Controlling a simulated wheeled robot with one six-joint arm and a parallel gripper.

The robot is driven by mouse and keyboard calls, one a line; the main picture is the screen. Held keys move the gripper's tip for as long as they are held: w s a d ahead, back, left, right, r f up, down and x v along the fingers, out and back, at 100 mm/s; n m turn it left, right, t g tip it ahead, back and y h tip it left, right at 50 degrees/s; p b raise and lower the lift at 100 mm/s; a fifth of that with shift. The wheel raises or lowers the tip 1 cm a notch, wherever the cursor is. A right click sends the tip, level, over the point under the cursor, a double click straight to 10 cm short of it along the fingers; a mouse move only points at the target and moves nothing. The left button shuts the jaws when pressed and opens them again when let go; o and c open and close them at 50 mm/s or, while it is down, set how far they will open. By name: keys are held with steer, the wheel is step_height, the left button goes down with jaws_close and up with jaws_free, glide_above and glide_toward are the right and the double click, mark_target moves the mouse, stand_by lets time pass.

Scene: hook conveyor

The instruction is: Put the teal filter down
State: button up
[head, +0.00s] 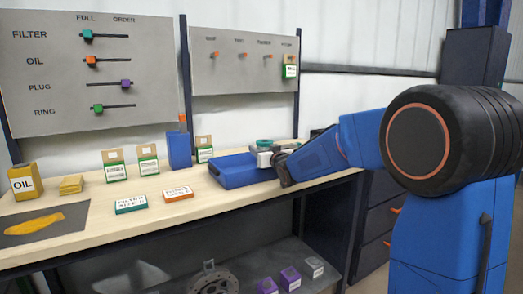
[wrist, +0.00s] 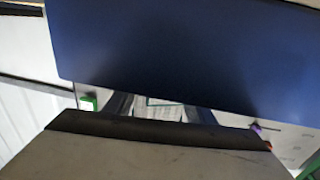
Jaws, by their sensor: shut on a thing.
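The teal filter (head: 264,143) shows in the head view as a small teal-topped piece at the right part of the workbench. My gripper (head: 265,157) is shut on it, just beside the right end of a blue case or tray (head: 232,172). The arm reaches in from the right. Whether the filter touches the case or bench is hidden. In the wrist view a large dark blue surface fills the top and a grey body the bottom; my gripper's dark fingers (wrist: 155,108) show partly between them.
Bare wood lies along the front. Purple boxes sit on the shelf below.

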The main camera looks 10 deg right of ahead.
steer(key=shift+f, duration=0.1)
steer(key=o, duration=1.2)
steer(key=shift+s, duration=0.15)
steer(key=s, duration=0.3)
steer(key=s+d, duration=0.1)
steer(key=s, duration=0.2)
steer(key=s+d, duration=0.1)
steer(key=s, duration=0.3)
steer(key=shift+s+d, duration=0.1)
steer(key=shift+s, duration=0.65)
